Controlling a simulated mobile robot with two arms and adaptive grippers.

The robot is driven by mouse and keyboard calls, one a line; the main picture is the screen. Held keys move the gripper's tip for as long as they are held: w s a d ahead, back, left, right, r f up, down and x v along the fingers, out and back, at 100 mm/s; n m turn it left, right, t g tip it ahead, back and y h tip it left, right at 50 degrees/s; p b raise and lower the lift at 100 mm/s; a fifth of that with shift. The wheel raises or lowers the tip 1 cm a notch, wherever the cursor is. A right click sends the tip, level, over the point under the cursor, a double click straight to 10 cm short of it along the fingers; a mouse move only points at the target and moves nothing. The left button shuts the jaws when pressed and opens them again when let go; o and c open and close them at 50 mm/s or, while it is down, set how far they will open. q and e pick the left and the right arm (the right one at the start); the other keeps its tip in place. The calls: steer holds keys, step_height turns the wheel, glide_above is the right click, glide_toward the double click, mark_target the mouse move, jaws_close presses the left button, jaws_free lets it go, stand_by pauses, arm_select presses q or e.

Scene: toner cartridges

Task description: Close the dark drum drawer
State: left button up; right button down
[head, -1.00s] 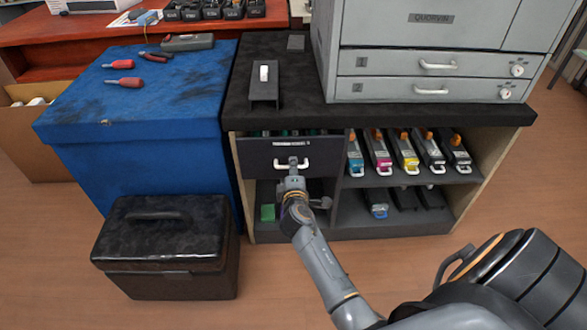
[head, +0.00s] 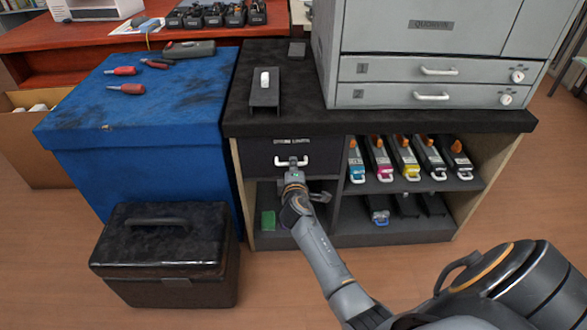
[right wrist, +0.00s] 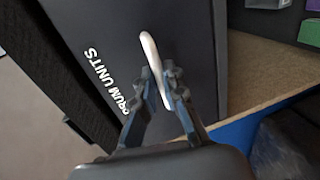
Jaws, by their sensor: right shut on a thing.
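The dark drum drawer (head: 272,156) is in the upper left of the black cabinet in the head view. Its front looks flush with the cabinet, and no gap shows above it. Its label reading "DRUM UNITS" shows in the right wrist view, on the drawer front (right wrist: 85,40). The white handle (right wrist: 154,65) runs between the fingers of my right gripper (right wrist: 160,85), which is shut on it. In the head view my right gripper (head: 294,172) is at the handle, hiding its lower part. My left gripper is not in view.
Several toner cartridges (head: 405,165) stand on the shelf right of the drawer. A green block (head: 268,219) lies in the compartment below. A blue chest (head: 150,140) and a black case (head: 165,250) stand to the left. A grey printer (head: 430,60) sits on top.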

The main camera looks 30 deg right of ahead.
steer(key=c, duration=1.6)
jaws_free()
steer(key=shift+w+d+r, duration=0.1)
steer(key=shift+w+r, duration=0.05)
steer(key=shift+o, duration=0.9)
steer(key=v, duration=1.2)
